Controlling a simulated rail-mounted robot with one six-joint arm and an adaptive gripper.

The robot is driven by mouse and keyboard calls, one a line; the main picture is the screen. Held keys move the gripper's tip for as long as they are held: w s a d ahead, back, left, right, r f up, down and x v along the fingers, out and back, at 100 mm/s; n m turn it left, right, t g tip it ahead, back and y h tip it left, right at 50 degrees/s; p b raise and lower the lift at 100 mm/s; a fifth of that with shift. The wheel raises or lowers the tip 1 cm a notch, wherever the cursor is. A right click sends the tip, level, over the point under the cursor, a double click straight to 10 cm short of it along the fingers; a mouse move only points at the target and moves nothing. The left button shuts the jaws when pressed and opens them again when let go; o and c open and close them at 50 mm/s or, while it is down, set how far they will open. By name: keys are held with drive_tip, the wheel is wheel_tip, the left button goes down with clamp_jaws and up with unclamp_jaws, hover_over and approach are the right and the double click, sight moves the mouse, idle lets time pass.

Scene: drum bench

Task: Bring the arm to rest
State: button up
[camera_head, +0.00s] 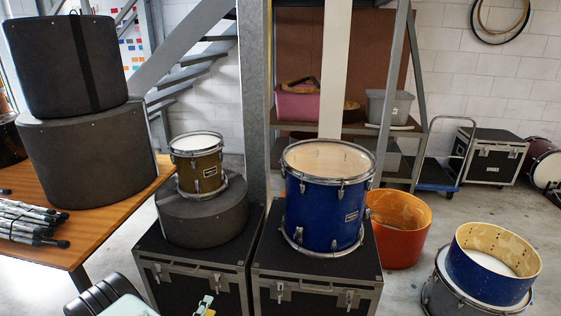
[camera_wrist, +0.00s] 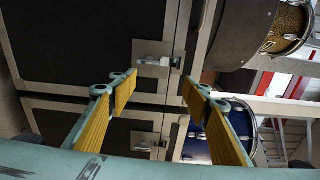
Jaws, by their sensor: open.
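My gripper (camera_wrist: 157,86) shows in the wrist view with its two yellow-padded fingers spread apart and nothing between them. Beyond the fingers are the black flight cases with their metal latches (camera_wrist: 155,62). I cannot tell the exact gap to them. In the head view only pale green and dark parts of my arm show at the bottom left edge, low in front of the left flight case (camera_head: 190,270).
A gold drum (camera_head: 198,168) stands on a round grey case on the left flight case. A blue drum (camera_head: 325,200) stands on the right flight case (camera_head: 318,285). A wooden table (camera_head: 90,235) with stands and large drum cases is at left. Shells (camera_head: 400,228) sit on the floor at right.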

drive_tip(key=w+d+r+m+g+h, duration=0.35)
drive_tip(key=d+r+m, duration=0.25)
drive_tip(key=d+r, duration=0.45)
drive_tip(key=w+d+r+m+g+h, duration=0.2)
drive_tip(key=w+d+r+m+h, duration=0.4)
drive_tip(key=r, duration=0.8)
drive_tip(key=s+d+r+m+g, duration=0.4)
drive_tip(key=d+r+m, duration=0.1)
drive_tip(key=d+r, duration=0.4)
drive_tip(key=s+d+r+m+g, duration=0.3)
drive_tip(key=d+r+m+g, duration=0.15)
drive_tip(key=d+r, duration=0.5)
drive_tip(key=s+d+r+m+g+y, duration=0.2)
drive_tip(key=s+d+r+m+y, duration=0.1)
drive_tip(key=s+d+r+m, duration=0.45)
drive_tip(key=s+d+r+m+g+y, duration=0.2)
drive_tip(key=s+d+r+m+y, duration=0.15)
drive_tip(key=s+d+r, duration=0.4)
drive_tip(key=s+r+m+t+y, duration=0.2)
drive_tip(key=s+m, duration=0.7)
drive_tip(key=s, duration=0.6)
drive_tip(key=s+r+m+t+y, duration=0.2)
drive_tip(key=s+r+m+y, duration=0.2)
drive_tip(key=s+m, duration=0.6)
drive_tip(key=shift+s+r+p, duration=0.35)
drive_tip(key=shift+s+r, duration=0.85)
drive_tip(key=shift+s, duration=1.55)
